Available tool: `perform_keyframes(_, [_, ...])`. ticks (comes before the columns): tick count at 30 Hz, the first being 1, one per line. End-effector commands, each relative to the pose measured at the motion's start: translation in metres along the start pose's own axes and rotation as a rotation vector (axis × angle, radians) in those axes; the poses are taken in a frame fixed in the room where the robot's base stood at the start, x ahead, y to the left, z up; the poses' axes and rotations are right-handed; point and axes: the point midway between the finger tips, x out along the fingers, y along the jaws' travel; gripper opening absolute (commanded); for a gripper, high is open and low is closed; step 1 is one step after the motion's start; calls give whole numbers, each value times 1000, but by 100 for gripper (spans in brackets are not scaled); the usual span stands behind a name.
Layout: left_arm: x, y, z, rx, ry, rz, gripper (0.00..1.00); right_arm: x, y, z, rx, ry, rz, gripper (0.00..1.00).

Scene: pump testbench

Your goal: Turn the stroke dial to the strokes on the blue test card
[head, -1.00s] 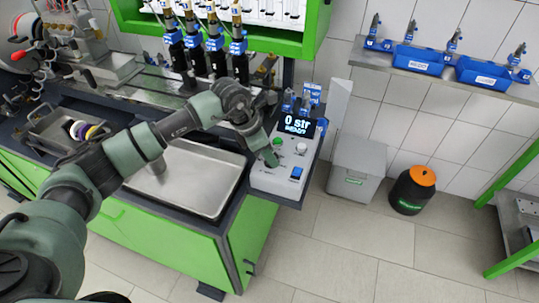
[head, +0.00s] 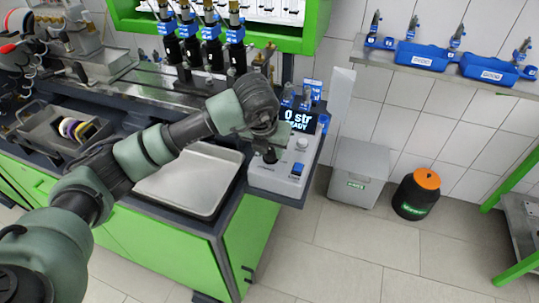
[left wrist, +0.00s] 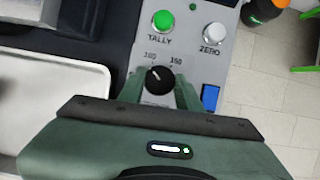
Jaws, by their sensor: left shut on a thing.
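The stroke dial (left wrist: 160,79) is a black round knob with a white pointer line on the grey control box (head: 262,182). Printed marks, which look like 100 and 160, show above it in the left wrist view. My left gripper (head: 269,157) is over the box, and in the left wrist view (left wrist: 159,86) its two green fingers are shut on the dial from both sides. The display (head: 300,120) reads "0 str READY". A blue and white card (head: 312,88) stands behind the box; its text is too small to read. My right gripper is not in view.
Beside the dial are a green TALLY button (left wrist: 162,20), a silver ZERO knob (left wrist: 214,34) and a blue switch (left wrist: 210,97). A metal tray (head: 190,185) lies left of the box. A grey bin (head: 357,172) and an orange-lidded black container (head: 417,195) stand on the floor.

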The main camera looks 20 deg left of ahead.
Motion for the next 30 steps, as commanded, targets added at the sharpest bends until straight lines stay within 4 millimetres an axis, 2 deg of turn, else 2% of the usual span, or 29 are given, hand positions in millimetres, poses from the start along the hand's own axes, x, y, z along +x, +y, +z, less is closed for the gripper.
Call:
perform_keyframes(1, [2,-1,1,-40,-8,16,0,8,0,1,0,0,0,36])
perform_keyframes(12, [1,-3,2,-361,-7,147,0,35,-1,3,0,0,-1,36])
perform_keyframes(21, [0,-4,3,-568,-6,233,0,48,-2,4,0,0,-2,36])
perform_keyframes(30, [0,-4,3,-681,-5,278,0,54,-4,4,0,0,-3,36])
